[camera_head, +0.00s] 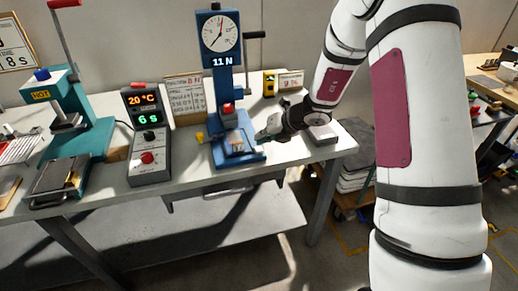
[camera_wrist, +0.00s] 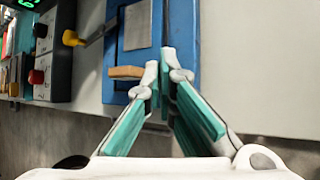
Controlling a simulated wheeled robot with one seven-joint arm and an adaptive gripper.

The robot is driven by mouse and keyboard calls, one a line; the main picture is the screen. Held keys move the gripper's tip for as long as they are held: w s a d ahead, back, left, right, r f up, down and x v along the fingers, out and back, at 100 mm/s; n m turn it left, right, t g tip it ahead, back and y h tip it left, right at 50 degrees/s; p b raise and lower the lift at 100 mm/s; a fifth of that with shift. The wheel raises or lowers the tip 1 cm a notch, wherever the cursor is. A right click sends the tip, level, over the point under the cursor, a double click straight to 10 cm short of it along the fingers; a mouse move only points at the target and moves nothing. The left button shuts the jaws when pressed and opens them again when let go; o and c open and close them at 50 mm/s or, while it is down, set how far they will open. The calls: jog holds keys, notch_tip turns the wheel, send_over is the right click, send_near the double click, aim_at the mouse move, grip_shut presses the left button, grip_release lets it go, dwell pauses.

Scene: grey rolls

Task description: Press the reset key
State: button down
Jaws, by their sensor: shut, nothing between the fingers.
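My gripper (camera_head: 262,136) is at the right side of the blue force tester (camera_head: 221,70), low over its base. In the wrist view my gripper (camera_wrist: 165,72) has its fingertips together over the blue base (camera_wrist: 183,65), with nothing between them. A tan block (camera_wrist: 126,72) lies just left of the fingertips. The tester has a round dial (camera_head: 221,33) and reads 11 N. A controller box (camera_head: 147,130) to its left shows 20 °C and a green number, with a red knob (camera_head: 147,157). No label reading reset is legible, so I cannot tell which part is the reset key.
A teal hot press (camera_head: 82,115) with a red-handled lever stands at the left. A yellow lever knob (camera_wrist: 72,38) sticks out left of the tester base. A yellow-black device (camera_head: 269,84) and a card (camera_head: 291,82) stand behind. The bench front (camera_head: 195,180) is mostly clear.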

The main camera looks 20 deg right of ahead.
aim_at(261, 148)
jog(key=shift+f, duration=0.15)
dwell(0.6)
jog(key=shift+f+b, duration=0.3)
jog(key=shift+b, duration=0.1)
jog(key=shift+f+b, duration=0.45)
jog(key=shift+f, duration=0.05)
dwell(0.6)
jog(key=shift+r, duration=0.15)
jog(key=shift+r+p, duration=0.8)
jog(key=shift+p, duration=0.1)
notch_tip(261, 148, up, 5)
jog(key=p, duration=0.4)
dwell(0.7)
